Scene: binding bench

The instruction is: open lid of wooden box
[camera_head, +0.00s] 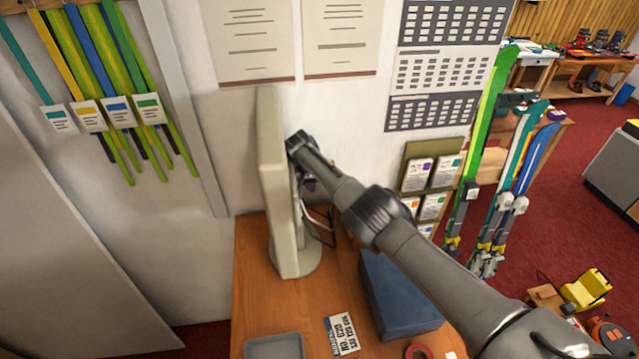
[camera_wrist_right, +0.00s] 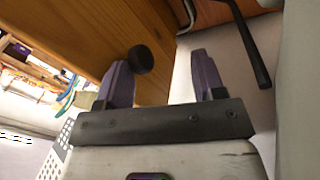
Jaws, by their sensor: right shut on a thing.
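My right gripper (camera_head: 309,184) reaches behind the grey monitor (camera_head: 272,190), and its fingers are mostly hidden in the head view. In the right wrist view my right gripper (camera_wrist_right: 162,65) has its two purple fingers apart, with a wooden piece (camera_wrist_right: 150,30) that looks like the wooden box's lid at them. A round black knob (camera_wrist_right: 140,59) on the wood sits right beside the left finger. The box as a whole is hidden behind the monitor and my arm in the head view, so I cannot tell how far its lid is raised. My left gripper is out of view.
A blue box (camera_head: 397,297) lies on the wooden bench (camera_head: 262,308), with a grey tray (camera_head: 274,346), a printed card (camera_head: 342,335) and a red tape roll (camera_head: 418,352) near the front. A card rack (camera_head: 430,170) hangs on the wall. Skis (camera_head: 490,150) stand to the right.

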